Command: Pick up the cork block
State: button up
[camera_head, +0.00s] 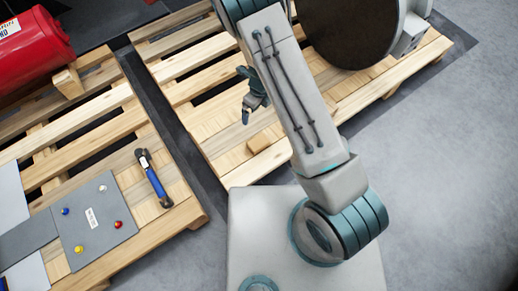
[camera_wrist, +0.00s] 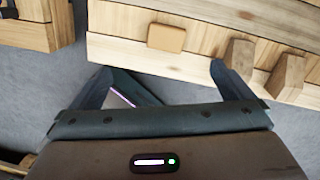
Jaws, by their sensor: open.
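The cork block (camera_head: 258,142) is a small tan block lying on the front part of the right pallet (camera_head: 229,160). In the wrist view the cork block (camera_wrist: 166,37) lies flat on a pallet board, ahead of my gripper and apart from it. My gripper (camera_wrist: 160,75) is open, with its two fingers spread wide and nothing between them. In the head view my gripper (camera_head: 246,112) shows beside my arm, behind the block in the picture. Part of it is hidden by my arm.
A left pallet (camera_head: 180,215) holds a blue-handled tool (camera_head: 154,180), a grey panel (camera_head: 95,222) with coloured knobs, and a red cylinder (camera_head: 35,50). A large dark round object (camera_head: 350,30) stands on the right pallet. Bare floor (camera_head: 440,170) lies to the right.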

notch_tip(320, 180, down, 10)
jog(key=f+m+h+b, duration=0.1)
jog(key=m+b, duration=0.1)
jog(key=m, duration=0.1)
jog(key=b, duration=0.4)
send_over(259, 142)
jog(key=f, duration=0.7)
jog(key=shift+w, duration=0.4)
jog(key=shift+s+a+f+b, duration=0.1)
jog(key=shift+s+f+b, duration=0.1)
jog(key=shift+f+b, duration=1)
jog(key=shift+s+f+b, duration=0.15)
jog(key=shift+f+b, duration=0.2)
jog(key=shift+f, duration=1.55)
jog(key=shift+r, duration=0.1)
jog(key=c, duration=0.9)
